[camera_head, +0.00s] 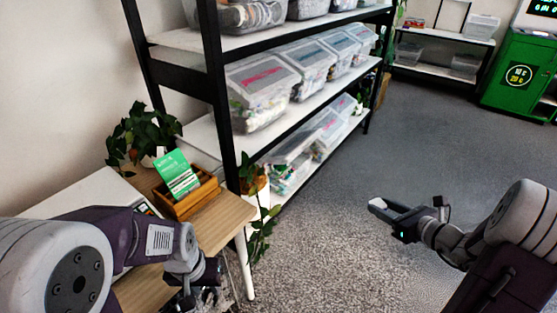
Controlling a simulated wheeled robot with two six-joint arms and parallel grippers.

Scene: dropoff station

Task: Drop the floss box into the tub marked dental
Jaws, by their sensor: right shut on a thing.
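My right gripper (388,210) is shut on a small white item, which I take to be the floss box (376,202). It is held above the grey floor, to the right of the shelf rack, and only a little of it shows. Clear lidded tubs stand on the rack: a near tub with a pink-marked lid (259,92) on the middle shelf, and more tubs (294,160) on the low shelf. I cannot read any label, so I cannot tell which tub is marked dental. My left gripper (203,296) is low by the wooden table, and its fingers are unclear.
A wooden table (226,222) at left holds a wooden box (190,198) with a green card and a potted plant (143,138). A green cabinet (519,77) stands far right. The carpet between is clear.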

